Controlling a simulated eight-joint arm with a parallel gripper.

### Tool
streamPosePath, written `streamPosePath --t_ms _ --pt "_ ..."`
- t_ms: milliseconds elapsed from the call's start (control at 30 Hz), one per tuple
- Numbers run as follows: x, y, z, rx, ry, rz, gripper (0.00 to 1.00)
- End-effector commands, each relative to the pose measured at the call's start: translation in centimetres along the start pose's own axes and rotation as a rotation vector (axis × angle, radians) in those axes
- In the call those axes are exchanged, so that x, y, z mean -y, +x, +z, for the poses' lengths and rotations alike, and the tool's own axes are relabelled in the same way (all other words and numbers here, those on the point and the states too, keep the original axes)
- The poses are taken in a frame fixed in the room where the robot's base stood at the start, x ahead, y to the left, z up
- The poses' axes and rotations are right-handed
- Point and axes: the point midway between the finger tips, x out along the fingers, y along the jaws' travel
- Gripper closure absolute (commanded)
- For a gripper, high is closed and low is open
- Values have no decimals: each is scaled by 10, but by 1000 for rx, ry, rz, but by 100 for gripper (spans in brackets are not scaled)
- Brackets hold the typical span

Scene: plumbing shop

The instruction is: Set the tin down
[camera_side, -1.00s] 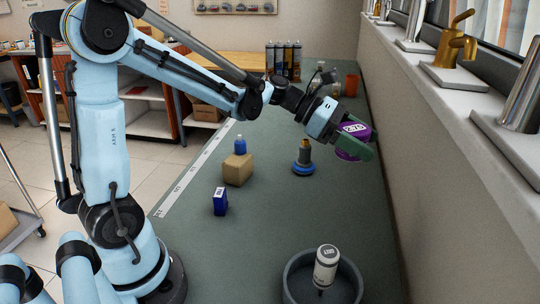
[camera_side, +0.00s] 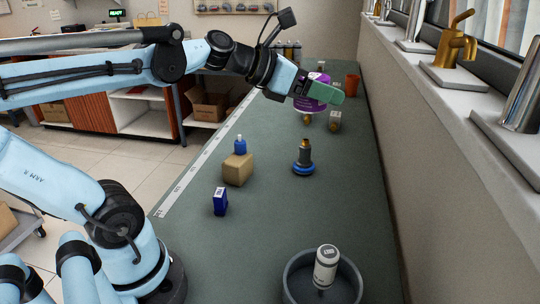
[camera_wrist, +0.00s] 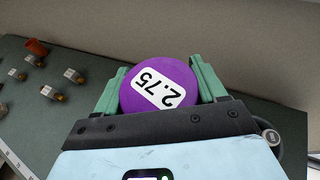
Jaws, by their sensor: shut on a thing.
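The purple tin (camera_side: 308,104) has a white label reading 2.75, plain in the wrist view (camera_wrist: 174,70). My gripper (camera_side: 318,92) is shut on it, with green fingers on both sides of the tin. The wrist view also shows my gripper (camera_wrist: 160,84) with the tin between its fingers. The tin is over the far part of the green bench (camera_side: 270,230); the gap beneath it is hard to judge. My arm reaches out to it from the left.
Brass fittings with tags (camera_side: 335,122) stand near and below the tin, and an orange pot (camera_side: 352,84) behind. Nearer are a brass piece on a blue base (camera_side: 303,160), a tan block (camera_side: 238,169), a blue box (camera_side: 220,201) and a grey bowl (camera_side: 296,290). The wall borders the right.

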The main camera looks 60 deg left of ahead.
Motion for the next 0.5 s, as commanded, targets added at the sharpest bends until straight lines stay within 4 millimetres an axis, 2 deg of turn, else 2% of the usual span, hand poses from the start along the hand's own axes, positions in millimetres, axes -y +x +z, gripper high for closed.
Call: streamPosePath --t_ms 267,367,500 --pt "-7 1 0 0 -6 16 65" --pt "-22 6 -2 0 -17 40 65" --pt "-62 16 -11 0 -43 102 65"
